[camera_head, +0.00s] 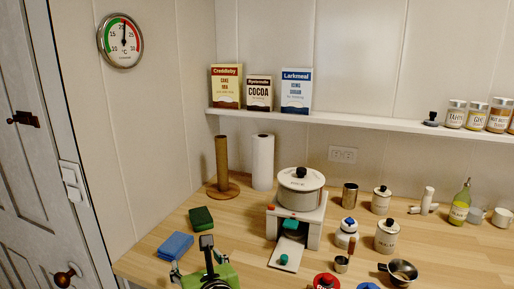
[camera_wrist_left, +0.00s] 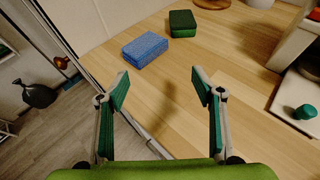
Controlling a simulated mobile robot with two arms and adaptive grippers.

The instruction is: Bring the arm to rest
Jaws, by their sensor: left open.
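My left gripper (camera_head: 199,264) is at the bottom left of the head view, over the near left part of the wooden counter. In the left wrist view its two fingers (camera_wrist_left: 160,88) are spread apart with nothing between them. A blue sponge-like block (camera_head: 175,246) lies on the counter just beyond it and also shows in the left wrist view (camera_wrist_left: 145,47). A dark green block (camera_head: 201,217) lies behind the blue one and also shows in the wrist view (camera_wrist_left: 183,24). The gripper appears clear of both. My right gripper is not in view.
A white stand (camera_head: 311,225) bears a large pot (camera_head: 300,189). Paper towel (camera_head: 263,162) and a bare cardboard roll (camera_head: 222,163) stand at the back. A shelf (camera_head: 365,120) runs above; a door is left.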

